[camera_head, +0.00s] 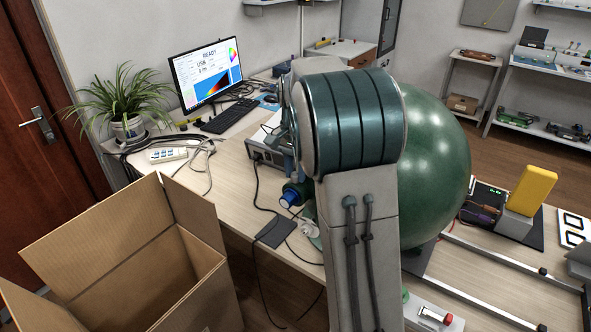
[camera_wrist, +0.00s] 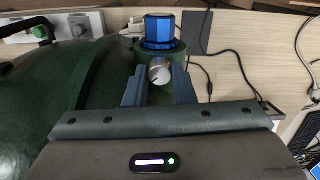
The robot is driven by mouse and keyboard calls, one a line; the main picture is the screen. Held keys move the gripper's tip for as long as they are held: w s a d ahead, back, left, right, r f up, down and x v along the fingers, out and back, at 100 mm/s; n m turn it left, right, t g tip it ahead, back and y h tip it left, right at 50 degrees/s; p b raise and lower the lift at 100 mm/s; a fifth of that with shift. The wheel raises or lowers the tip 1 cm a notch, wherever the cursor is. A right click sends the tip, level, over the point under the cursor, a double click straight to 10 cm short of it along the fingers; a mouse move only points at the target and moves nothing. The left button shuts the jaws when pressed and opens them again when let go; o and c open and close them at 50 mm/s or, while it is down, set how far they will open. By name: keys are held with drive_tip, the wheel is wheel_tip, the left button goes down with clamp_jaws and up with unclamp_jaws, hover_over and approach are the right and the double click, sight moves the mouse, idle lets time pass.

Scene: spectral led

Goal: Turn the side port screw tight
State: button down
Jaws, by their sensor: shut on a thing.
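The side port screw (camera_wrist: 160,72) is a small silver knob with a dark mark on its face. It sits on the dark green collar of the side port, just below a ribbed blue cap (camera_wrist: 161,30). My gripper (camera_wrist: 159,80) has its two blue-grey fingers on either side of the knob, shut on it. The green sphere (camera_wrist: 45,100) fills the left of the wrist view. In the head view the sphere (camera_head: 435,165) is partly behind my arm, and the blue cap (camera_head: 290,197) shows left of my arm. The screw and my fingertips cannot be made out there.
An open cardboard box (camera_head: 130,265) stands at the front left. The desk carries a monitor (camera_head: 207,73), a keyboard (camera_head: 230,116), a power strip (camera_head: 175,154) and a plant (camera_head: 125,100). Black cables (camera_wrist: 228,52) lie near the port. A yellow block (camera_head: 532,190) stands at right.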

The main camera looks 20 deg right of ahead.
sight(296, 174)
drive_tip(key=c, duration=1.2)
unclamp_jaws()
wheel_tip(296, 174, up, 14)
